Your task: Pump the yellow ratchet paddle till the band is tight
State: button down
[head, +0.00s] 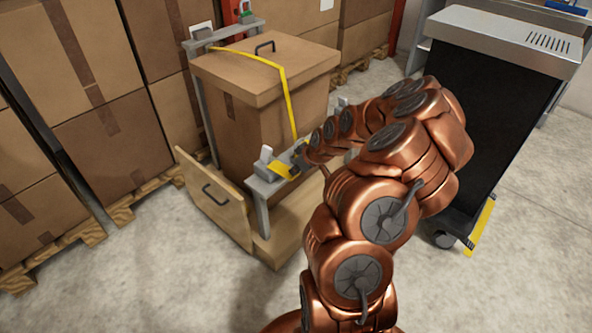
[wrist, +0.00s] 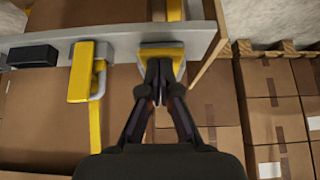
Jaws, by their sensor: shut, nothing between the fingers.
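A yellow band (head: 287,98) runs over the lidded cardboard box (head: 232,126) and down its side to a grey rail. A yellow paddle-like part (head: 281,170) sticks out at the rail beside a grey bracket. In the wrist view, my gripper (wrist: 159,66) is shut and empty, its fingertips over or against a yellow part in a grey frame (wrist: 162,52). Left of it, a second yellow part (wrist: 81,72) sits on the rail with the band (wrist: 96,125) beneath it. In the head view my gripper (head: 299,160) is partly hidden by my arm. I cannot tell if the fingertips touch.
The grey rail (wrist: 120,47) carries a black block (wrist: 33,56) at the left. A wooden panel with a handle (head: 213,197) stands low in front of the box. Stacked cartons (head: 98,132) are at left, and a black cart (head: 478,105) at right. Concrete floor is clear at lower left.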

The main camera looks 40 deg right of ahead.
jog(key=shift+r, duration=0.8)
jog(key=shift+w+r, duration=0.2)
jog(key=shift+r, duration=0.35)
notch_tip(320, 180, up, 3)
jog(key=shift+w+r+p, duration=0.15)
jog(key=shift+r+p, duration=0.05)
jog(key=shift+p, duration=0.2)
jog(key=v, duration=0.9)
jog(key=shift+p, duration=0.3)
